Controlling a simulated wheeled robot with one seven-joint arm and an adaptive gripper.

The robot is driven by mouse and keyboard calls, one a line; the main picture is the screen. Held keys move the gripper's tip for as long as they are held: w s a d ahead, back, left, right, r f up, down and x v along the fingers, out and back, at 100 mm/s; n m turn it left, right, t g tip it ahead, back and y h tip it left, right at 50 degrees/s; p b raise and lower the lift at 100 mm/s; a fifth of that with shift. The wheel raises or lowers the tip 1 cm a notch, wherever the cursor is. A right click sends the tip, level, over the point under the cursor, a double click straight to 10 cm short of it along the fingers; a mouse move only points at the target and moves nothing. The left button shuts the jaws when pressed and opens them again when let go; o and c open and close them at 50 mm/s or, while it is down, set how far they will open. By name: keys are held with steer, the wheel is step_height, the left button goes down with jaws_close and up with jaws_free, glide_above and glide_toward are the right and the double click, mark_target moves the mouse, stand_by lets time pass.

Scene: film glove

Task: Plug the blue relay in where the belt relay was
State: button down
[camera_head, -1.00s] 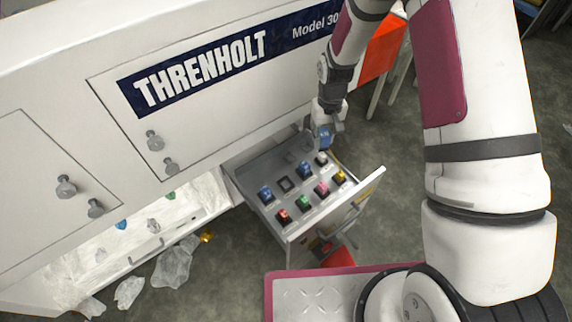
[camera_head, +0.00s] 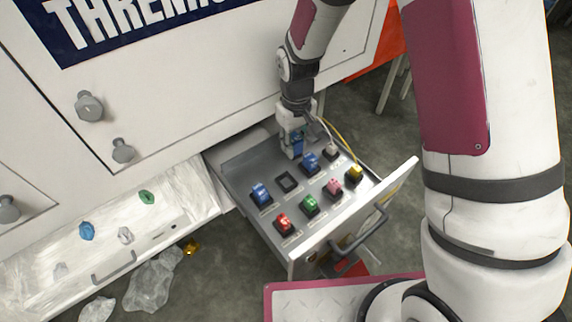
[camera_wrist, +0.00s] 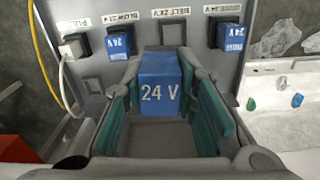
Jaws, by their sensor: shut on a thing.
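My gripper (camera_head: 294,146) is shut on a blue relay (camera_wrist: 160,82) marked "24 V". In the head view the held relay (camera_head: 296,150) is above the back part of the open drawer (camera_head: 240,172). The empty square socket (camera_head: 287,182) lies between two seated blue relays, left relay (camera_head: 260,193) and right relay (camera_head: 311,162). In the wrist view the empty socket (camera_wrist: 172,34) is just beyond the held relay, beside the upside-down label "BELT 24V". The held relay hides part of it. The relay is apart from the socket.
Red (camera_head: 284,223), green (camera_head: 310,205), pink (camera_head: 333,187) and yellow (camera_head: 355,173) relays fill the front row. A white plug (camera_head: 331,152) with cables sits at the back right. The cabinet front (camera_head: 200,90) rises behind the drawer.

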steer(key=shift+n, duration=0.6)
steer(key=shift+s+a+f+b, duration=0.15)
steer(key=shift+a+f+b, duration=0.2)
steer(key=shift+f+b, duration=0.45)
steer(key=shift+s+a+f+b, duration=0.15)
steer(key=shift+a+f+b, duration=0.25)
steer(key=shift+f+b, duration=0.45)
steer(key=shift+s+a+f+b, duration=0.15)
steer(key=shift+a+f+b, duration=0.2)
steer(key=shift+f+b, duration=0.45)
steer(key=shift+r, duration=0.2)
steer(key=shift+s+d, duration=0.1)
steer(key=shift+s, duration=0.05)
steer(key=shift+f+b, duration=2)
steer(key=shift+f, duration=0.95)
steer(key=shift+f+b, duration=0.9)
steer(key=shift+f, duration=0.7)
steer(key=c, duration=1.2)
jaws_free()
